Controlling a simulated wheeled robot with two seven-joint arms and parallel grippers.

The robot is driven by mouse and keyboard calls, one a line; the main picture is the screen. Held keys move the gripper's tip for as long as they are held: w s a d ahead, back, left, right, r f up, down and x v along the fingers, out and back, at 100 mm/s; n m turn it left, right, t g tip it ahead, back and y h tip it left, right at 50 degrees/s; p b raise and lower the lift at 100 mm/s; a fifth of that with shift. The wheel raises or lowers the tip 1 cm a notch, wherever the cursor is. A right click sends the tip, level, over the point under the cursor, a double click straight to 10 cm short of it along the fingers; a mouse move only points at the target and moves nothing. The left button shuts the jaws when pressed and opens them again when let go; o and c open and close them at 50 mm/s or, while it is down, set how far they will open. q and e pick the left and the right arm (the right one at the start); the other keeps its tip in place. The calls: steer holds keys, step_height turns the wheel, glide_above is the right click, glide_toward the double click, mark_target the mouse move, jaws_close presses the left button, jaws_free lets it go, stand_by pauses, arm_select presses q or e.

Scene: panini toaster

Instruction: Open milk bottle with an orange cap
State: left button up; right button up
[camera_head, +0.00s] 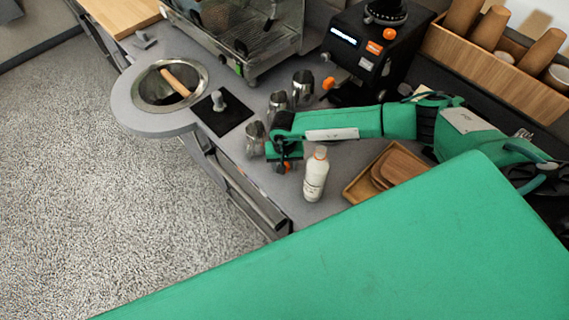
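The white milk bottle (315,178) stands upright on the grey counter, near its front edge. My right arm comes in from the right behind the bottle. My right gripper (284,164) points down just left of the bottle, apart from it. A small orange piece shows at its fingertips; I cannot tell whether it is a cap held there, nor whether the fingers are shut. My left gripper is not in view.
Several metal pitchers (279,101) stand behind and left of my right gripper. A wooden tray (364,187) with brown boards lies right of the bottle. A black grinder (362,55) and an espresso machine (238,35) stand at the back. A round bin opening (150,94) is at left.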

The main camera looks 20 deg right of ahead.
steer(key=shift+r, duration=0.35)
step_height(320, 180, up, 12)
steer(key=b, duration=0.6)
